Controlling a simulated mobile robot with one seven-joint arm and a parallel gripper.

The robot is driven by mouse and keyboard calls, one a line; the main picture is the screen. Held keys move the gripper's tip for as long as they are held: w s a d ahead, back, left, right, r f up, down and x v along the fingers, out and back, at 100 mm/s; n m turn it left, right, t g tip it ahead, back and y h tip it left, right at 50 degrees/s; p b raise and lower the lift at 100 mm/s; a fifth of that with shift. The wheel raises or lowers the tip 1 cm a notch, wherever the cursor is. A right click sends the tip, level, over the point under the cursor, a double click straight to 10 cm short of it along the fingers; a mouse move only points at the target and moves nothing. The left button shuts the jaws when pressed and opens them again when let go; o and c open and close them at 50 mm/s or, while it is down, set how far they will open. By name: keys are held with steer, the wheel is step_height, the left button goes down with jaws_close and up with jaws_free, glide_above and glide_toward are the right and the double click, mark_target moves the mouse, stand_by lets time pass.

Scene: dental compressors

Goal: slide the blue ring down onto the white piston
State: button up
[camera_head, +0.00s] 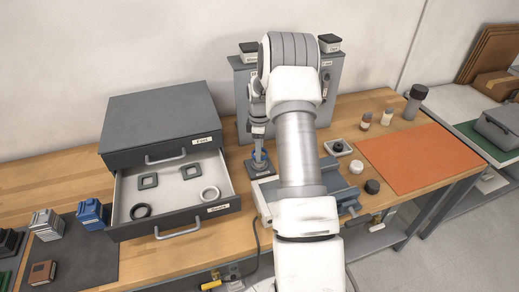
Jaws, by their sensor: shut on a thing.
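My gripper (259,150) points down behind and left of my arm, over the back middle of the bench. It is small in view and is shut on a blue piece, which I take to be the blue ring (258,166). The ring is low, close to the bench top, and its opening is not clear. I cannot make out the white piston; it may be under the ring or behind my arm. Whether the ring touches anything below cannot be told.
An open drawer (223,207) at left holds two square frames, a black ring (141,211) and a white ring (210,193). A blue-grey vise (338,181) stands right of my arm. An orange mat (420,158) lies clear at right. A grey cabinet (243,85) stands behind.

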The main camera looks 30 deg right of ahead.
steer(key=shift+f+b, duration=1.6)
steer(key=shift+f, duration=0.5)
stand_by(1.4)
steer(key=o, duration=1.3)
steer(key=shift+c, duration=0.2)
steer(key=shift+r, duration=0.25)
steer(key=shift+r+p, duration=2.4)
steer(key=shift+r, duration=1.95)
